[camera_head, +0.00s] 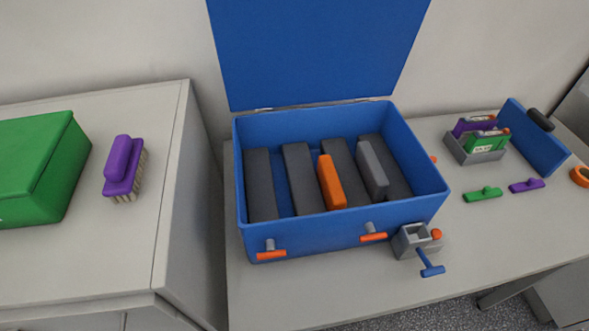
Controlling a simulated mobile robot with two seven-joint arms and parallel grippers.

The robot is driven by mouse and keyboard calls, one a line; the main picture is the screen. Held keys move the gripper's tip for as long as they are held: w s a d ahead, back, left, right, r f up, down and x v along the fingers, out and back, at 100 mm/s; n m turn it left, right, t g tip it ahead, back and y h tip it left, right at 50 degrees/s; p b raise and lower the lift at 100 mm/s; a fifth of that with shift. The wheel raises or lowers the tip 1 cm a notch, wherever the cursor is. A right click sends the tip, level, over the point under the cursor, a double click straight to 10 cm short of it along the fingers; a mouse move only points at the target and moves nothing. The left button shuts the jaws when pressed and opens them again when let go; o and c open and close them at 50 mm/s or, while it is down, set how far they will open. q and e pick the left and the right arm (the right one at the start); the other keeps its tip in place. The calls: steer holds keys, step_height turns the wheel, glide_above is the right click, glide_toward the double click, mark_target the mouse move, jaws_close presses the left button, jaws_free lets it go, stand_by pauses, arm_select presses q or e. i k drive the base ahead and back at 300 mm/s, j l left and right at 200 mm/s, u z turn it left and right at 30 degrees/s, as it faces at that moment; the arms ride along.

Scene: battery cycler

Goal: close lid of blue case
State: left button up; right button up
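The blue case (345,235) stands on the table with its blue lid (318,45) raised upright at the back, hinged along the rear rim. The lid's top edge is cut off by the picture. Inside the case are several dark grey blocks (261,185), an orange block (331,183) and a lighter grey block (372,170). Two orange-handled latches (271,254) (373,237) are on the front wall. Neither gripper shows in the head view.
A grey fixture (411,241) with a blue T-handle (430,265) sits at the case's front right corner. A grey holder (477,150), blue panel (535,137) and small green (483,195) and purple (527,185) pieces are at right. A green box (35,175) and purple brush (122,168) stand left.

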mark_target(271, 54)
steer(key=l, duration=0.75)
steer(key=k+l, duration=0.1)
steer(key=l, duration=0.65)
